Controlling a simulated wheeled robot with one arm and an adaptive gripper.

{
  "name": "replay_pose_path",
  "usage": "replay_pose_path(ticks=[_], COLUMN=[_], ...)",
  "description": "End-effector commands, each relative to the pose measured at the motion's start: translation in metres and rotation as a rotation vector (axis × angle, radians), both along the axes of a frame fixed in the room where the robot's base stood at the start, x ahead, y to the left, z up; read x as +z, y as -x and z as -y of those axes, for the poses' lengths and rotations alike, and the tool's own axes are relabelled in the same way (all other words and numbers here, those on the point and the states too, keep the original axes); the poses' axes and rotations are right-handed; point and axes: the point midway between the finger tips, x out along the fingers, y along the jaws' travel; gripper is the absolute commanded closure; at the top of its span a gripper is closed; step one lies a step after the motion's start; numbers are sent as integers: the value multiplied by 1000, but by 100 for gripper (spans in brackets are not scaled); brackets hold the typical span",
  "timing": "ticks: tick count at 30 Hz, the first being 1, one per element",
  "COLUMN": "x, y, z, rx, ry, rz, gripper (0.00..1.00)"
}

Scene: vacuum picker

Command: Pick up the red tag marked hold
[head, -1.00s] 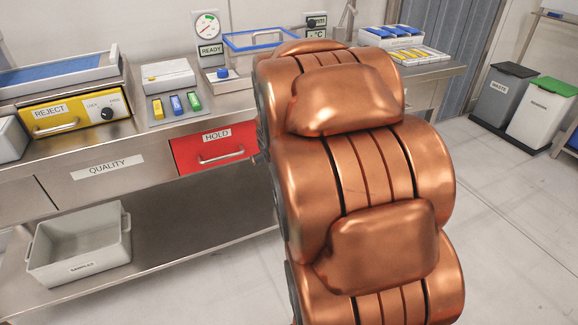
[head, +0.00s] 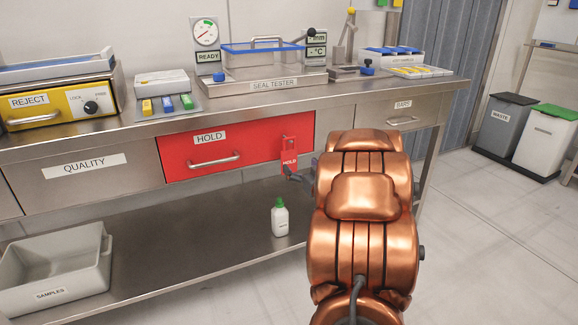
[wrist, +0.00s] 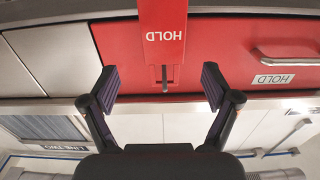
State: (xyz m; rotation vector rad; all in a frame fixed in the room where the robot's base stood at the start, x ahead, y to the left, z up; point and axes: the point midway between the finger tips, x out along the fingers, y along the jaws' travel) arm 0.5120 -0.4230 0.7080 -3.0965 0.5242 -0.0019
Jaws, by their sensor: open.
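The red tag marked HOLD (head: 289,158) hangs at the right end of the front of the red drawer (head: 256,143). In the wrist view the tag (wrist: 162,14) shows upside down at top centre, close in front of my gripper. My gripper (wrist: 160,86) is open, with one dark finger on each side of the tag's line and clear gaps to both. I see nothing held. In the head view my gripper (head: 298,174) is at the tag's lower part, mostly hidden behind my copper arm; contact cannot be told there.
The drawer's handle (head: 214,161) sticks out left of the tag. A seal tester (head: 277,84) stands on the bench above. A white bottle with a green cap (head: 280,220) stands on the lower shelf (head: 190,235). A grey samples bin (head: 75,268) is at left.

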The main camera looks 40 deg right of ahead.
Motion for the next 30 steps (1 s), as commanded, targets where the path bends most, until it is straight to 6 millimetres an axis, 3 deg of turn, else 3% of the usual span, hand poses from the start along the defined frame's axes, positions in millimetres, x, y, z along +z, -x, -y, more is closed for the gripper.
replay_pose_path(ticks=[11, 22, 30], x=[-1, -5, -4], y=[-27, -66, -71], z=[7, 17, 19], rx=[1, 2, 0], ry=[2, 2, 1], rz=[0, -1, -1], gripper=[12, 12, 12])
